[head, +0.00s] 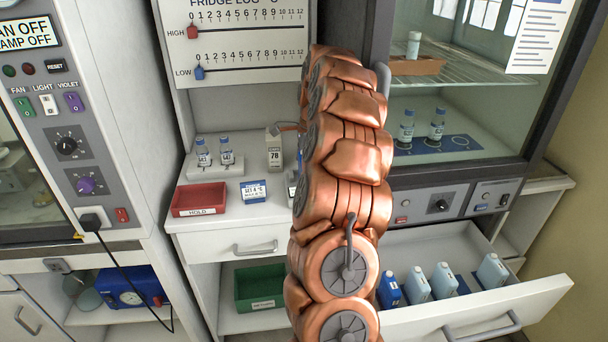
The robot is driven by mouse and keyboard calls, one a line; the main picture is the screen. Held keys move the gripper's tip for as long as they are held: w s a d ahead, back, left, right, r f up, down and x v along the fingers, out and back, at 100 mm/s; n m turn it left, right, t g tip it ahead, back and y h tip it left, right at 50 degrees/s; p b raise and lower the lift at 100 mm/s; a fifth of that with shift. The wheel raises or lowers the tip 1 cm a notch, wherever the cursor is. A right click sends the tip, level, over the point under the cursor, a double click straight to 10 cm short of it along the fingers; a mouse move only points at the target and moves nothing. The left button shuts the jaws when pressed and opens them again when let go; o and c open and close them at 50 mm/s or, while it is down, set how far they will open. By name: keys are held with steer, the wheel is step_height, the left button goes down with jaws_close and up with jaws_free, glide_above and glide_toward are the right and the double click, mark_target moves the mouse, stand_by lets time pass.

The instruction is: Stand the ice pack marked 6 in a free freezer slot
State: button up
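An open white drawer (540,290) is at the lower right, under the glass-door cabinet. Several upright bottle-shaped packs stand in a row in it: a dark blue one (389,290) at the left, two pale blue ones (417,287) (444,282) beside it, and another pale one (492,272) farther right. A gap with a dark blue floor patch (463,286) shows between the third and fourth. I cannot read a 6 on any pack. My copper-coloured arm fills the middle of the view and hides part of the drawer's left side. My gripper is not visible.
A red tray marked HOLD (199,200), a small vial rack (215,168) and a card (254,192) are on the white counter. A green bin (260,287) is below. The glass cabinet (455,110) holds vials. A switch panel (55,120) stands left.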

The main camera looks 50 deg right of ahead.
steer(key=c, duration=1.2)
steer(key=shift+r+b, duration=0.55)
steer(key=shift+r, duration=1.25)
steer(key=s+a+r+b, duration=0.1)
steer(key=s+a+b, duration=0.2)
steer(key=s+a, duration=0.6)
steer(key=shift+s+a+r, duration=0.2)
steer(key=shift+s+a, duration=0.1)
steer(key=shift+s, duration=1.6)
